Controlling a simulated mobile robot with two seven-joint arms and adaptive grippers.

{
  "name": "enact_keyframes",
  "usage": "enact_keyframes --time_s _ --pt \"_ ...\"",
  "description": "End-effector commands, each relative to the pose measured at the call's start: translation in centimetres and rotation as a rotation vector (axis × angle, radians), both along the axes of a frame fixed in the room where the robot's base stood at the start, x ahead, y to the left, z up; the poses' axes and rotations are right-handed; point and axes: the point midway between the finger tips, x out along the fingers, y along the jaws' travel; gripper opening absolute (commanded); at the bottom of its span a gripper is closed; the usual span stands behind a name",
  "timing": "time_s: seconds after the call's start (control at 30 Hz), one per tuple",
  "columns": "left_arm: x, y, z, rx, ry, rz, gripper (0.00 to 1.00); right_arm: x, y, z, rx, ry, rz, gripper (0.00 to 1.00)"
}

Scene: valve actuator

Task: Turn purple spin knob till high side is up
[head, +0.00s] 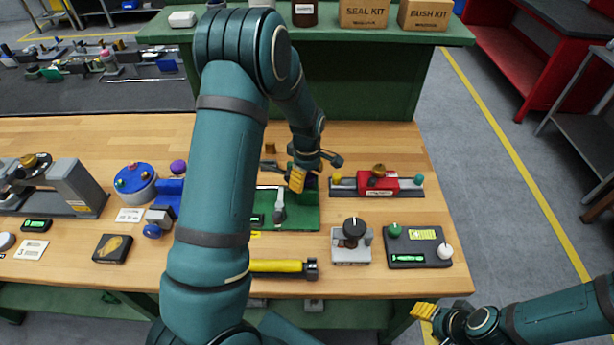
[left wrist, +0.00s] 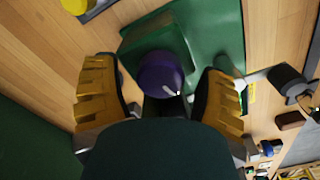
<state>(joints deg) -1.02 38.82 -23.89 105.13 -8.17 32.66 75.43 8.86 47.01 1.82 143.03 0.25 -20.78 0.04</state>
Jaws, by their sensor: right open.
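The yellow fingers of my left gripper (left wrist: 158,85) are spread, one on each side of the knob, with gaps visible. In the head view, my left gripper (head: 298,178) is over the back right of the green board (head: 300,220). There a bit of dark purple (head: 312,182) shows behind a finger; the rest is hidden. Which side of the knob is high cannot be told. My right gripper (head: 425,312) is open and empty beyond the table's front right edge.
A grey lever (head: 279,206) stands on the green board. A red block fixture (head: 377,183) is to the right, a black knob unit (head: 352,240) in front. Another purple knob (head: 178,166) is further left.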

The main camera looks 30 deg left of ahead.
Motion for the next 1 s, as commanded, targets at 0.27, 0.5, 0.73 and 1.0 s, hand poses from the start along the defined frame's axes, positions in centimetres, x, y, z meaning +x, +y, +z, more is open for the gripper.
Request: enact_keyframes --time_s 0.27,0.5,0.73,1.0 --pt "0.0 0.0 0.0 0.000 0.000 0.000 0.06 0.0 0.0 0.0 0.000 0.000 0.000 0.47" --pt "0.0 0.0 -0.1 0.000 0.001 -0.054 0.06 0.0 0.0 -0.3 0.000 0.000 0.000 0.47" --pt "0.0 0.0 -0.1 0.000 0.002 -0.242 0.06 0.0 0.0 -1.0 -0.001 0.000 0.000 0.47" --pt "0.0 0.0 -0.1 0.000 0.002 -0.297 0.06 0.0 0.0 -1.0 -0.002 0.000 0.000 0.47"
